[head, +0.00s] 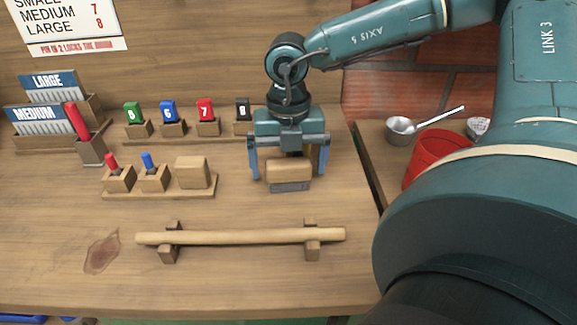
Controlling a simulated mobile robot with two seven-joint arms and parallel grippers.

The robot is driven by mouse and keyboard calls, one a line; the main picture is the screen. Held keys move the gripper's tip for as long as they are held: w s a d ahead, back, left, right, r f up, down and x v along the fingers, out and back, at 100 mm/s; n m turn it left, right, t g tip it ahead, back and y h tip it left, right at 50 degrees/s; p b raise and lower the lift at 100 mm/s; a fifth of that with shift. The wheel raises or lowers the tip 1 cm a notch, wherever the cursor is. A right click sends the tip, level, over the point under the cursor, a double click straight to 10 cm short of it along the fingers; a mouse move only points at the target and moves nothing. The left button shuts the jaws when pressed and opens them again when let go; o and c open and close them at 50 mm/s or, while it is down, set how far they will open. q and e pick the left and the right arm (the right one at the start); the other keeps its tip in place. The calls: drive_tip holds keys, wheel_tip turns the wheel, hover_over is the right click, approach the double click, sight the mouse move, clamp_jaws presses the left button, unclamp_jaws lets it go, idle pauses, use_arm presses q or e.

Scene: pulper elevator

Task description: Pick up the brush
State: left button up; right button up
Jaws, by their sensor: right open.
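The brush (290,173) looks like a wooden block with a grey lower part, and it sits on the wooden table at centre right in the head view. My right gripper (288,171) comes down from above it. Its blue fingers are spread, one to the left and one to the right of the brush, with a gap showing on each side. The upper part of the brush is partly hidden under the gripper. My left gripper is not in view.
A wooden rod (240,237) lies on two supports in front. A holder with a plain block (193,172) and two coloured pegs stands left. Numbered tags (168,111) stand behind. A red bucket (432,152) and metal ladle (402,126) are right, past the table edge.

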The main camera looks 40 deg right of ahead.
drive_tip(key=c, duration=1.1)
drive_tip(key=shift+o, duration=0.2)
wheel_tip(320, 180, up, 28)
drive_tip(key=p, duration=0.2)
